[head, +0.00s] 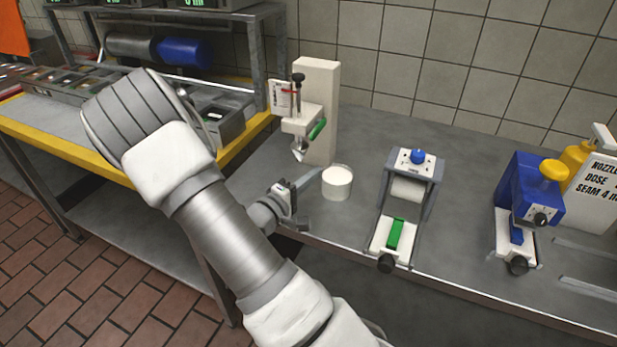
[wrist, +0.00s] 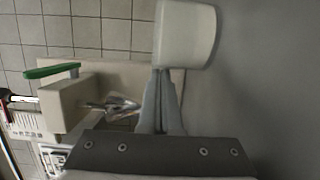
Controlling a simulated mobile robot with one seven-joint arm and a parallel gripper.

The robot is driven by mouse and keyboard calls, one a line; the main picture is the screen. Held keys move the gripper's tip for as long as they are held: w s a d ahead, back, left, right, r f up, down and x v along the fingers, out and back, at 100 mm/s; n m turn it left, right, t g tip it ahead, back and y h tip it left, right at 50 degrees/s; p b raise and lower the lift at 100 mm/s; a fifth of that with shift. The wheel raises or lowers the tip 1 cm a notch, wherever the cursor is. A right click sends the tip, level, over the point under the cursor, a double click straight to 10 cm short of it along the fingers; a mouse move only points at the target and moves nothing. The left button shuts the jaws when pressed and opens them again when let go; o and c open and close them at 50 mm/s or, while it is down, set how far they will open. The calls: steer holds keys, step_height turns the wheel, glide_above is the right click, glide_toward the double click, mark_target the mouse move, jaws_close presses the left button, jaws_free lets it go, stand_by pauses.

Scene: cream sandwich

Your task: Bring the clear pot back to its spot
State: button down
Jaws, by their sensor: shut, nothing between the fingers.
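The clear pot (head: 337,183), filled with white cream, stands upright on the grey counter. It also shows in the wrist view (wrist: 187,38), just beyond my fingertips. My gripper (head: 314,176) is low over the counter at the pot's left side. Its two fingers are shut together with nothing between them, as the wrist view shows (wrist: 160,74). The tips look very close to the pot's wall; I cannot tell whether they touch it. The cream dispenser (head: 318,105), with a metal nozzle and green lever, stands behind and left of the pot.
A device with a blue knob and green pad (head: 418,170) stands right of the pot. A blue device with a yellow knob (head: 530,190) is farther right. A yellow-edged table (head: 60,138) with trays is at left. Some bare counter (head: 460,180) lies between the devices.

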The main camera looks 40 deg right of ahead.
steer(key=shift+s+d, duration=0.3)
steer(key=shift+s, duration=0.2)
steer(key=v, duration=1.7)
steer(key=shift+a, duration=0.25)
steer(key=s+d+r+m+g+y+p, duration=0.1)
steer(key=s+r+m+g+y+p, duration=0.35)
steer(key=s+r+g+y, duration=0.4)
steer(key=s+a+r+t+y+p, duration=0.2)
steer(key=a+r+t+y, duration=0.2)
steer(key=r, duration=0.4)
steer(key=s+a+r+n+t+y+p, duration=0.1)
steer(key=s+a+r+t+y+p, duration=0.1)
steer(key=r, duration=0.7)
steer(key=a+t+y+p, duration=0.1)
steer(key=t+y, duration=0.1)
steer(key=t, duration=0.1)
steer(key=shift+s+a+y, duration=0.2)
steer(key=shift+a+y, duration=0.15)
steer(key=shift+a, duration=0.05)
